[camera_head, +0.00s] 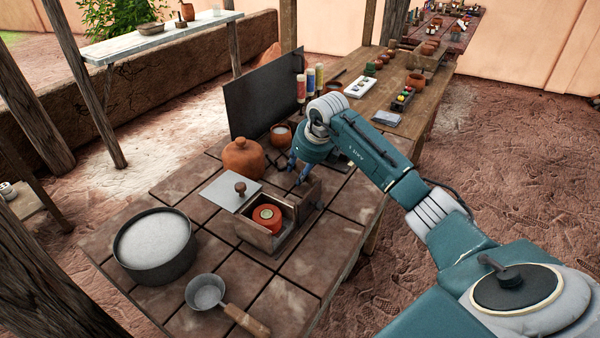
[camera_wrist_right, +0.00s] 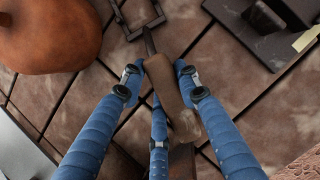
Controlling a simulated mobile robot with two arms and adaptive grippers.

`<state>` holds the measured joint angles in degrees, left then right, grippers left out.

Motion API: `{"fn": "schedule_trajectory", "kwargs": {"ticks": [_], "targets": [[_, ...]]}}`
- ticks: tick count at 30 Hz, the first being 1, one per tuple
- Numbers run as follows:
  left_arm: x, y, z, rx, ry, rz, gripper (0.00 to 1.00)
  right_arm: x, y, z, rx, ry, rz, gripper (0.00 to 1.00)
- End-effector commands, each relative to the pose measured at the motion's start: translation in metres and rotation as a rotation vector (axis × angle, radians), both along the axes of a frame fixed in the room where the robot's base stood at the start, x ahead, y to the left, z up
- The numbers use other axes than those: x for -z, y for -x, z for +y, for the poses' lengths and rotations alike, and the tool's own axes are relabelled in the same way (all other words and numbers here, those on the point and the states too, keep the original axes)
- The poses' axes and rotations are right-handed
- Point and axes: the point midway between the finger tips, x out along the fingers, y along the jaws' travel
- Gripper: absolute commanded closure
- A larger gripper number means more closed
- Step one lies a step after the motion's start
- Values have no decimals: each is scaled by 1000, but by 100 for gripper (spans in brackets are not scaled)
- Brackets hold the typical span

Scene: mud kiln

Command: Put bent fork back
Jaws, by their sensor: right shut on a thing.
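In the right wrist view, the blue fingers of my right gripper (camera_wrist_right: 158,74) close around the wooden handle (camera_wrist_right: 172,97) of the bent fork. Its dark metal end (camera_wrist_right: 148,38) points away from the fingers, above the brown tiles. In the head view, my right gripper (camera_head: 300,168) is at the back edge of a small open box (camera_head: 258,240), right of a lidded clay pot. The fork is hard to make out there. My left gripper is not in view.
The box holds an orange round piece (camera_head: 267,217), and a light lid with a knob (camera_head: 231,190) lies across its left side. A clay pot (camera_head: 243,159), a basin (camera_head: 154,280) and a ladle (camera_head: 206,292) stand nearby. A dark upright panel (camera_head: 262,96) borders the tiled table at the back.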

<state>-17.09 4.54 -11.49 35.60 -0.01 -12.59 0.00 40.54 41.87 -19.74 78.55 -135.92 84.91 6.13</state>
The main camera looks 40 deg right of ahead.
Motion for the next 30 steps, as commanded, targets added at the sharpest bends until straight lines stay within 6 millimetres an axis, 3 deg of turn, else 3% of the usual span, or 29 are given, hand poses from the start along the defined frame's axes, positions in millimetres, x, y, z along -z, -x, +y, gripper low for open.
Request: {"fn": "schedule_trajectory", "kwargs": {"ticks": [4, 5, 7, 15, 19, 30], "targets": [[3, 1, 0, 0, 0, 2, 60, 3, -1, 0, 0, 1, -2, 100], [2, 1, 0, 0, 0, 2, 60, 3, 0, 0, 0, 0, -1, 63], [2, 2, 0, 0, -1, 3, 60, 2, 0, 0, 0, 0, 0, 50], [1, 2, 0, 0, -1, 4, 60, 2, 0, 0, 0, 0, 0, 50], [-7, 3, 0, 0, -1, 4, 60, -8, 2, -1, -1, 1, 0, 50], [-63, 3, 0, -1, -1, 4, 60, -79, 31, -1, -1, 4, 0, 50]]}}
